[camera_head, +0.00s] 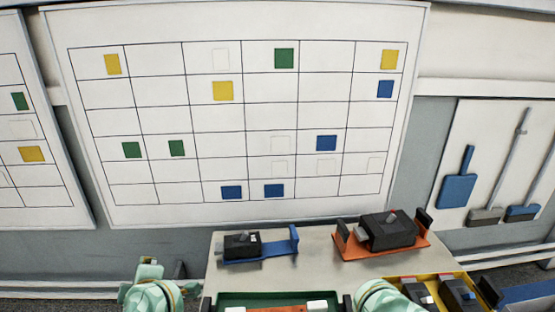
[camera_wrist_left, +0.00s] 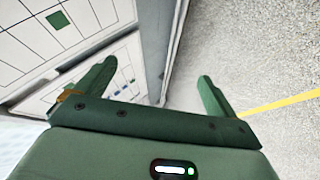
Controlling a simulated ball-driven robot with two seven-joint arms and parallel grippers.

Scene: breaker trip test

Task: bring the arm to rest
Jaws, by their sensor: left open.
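My left gripper (camera_wrist_left: 158,88) shows in the left wrist view, its two green fingers spread wide apart with nothing between them. Behind it are a grey floor and a white board, well away from the fingers. In the head view, teal parts of my arms (camera_head: 150,290) show at the bottom edge, left and right of the green tray. No fingertips of either gripper can be made out there. My right gripper is not seen.
On the table (camera_head: 320,256), a black breaker (camera_head: 241,246) sits at a blue holder (camera_head: 280,248), and a larger breaker (camera_head: 388,232) on an orange holder (camera_head: 345,246). A green tray (camera_head: 265,296) and yellow tray (camera_head: 436,279) stand in front. A gridded whiteboard (camera_head: 230,120) hangs behind.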

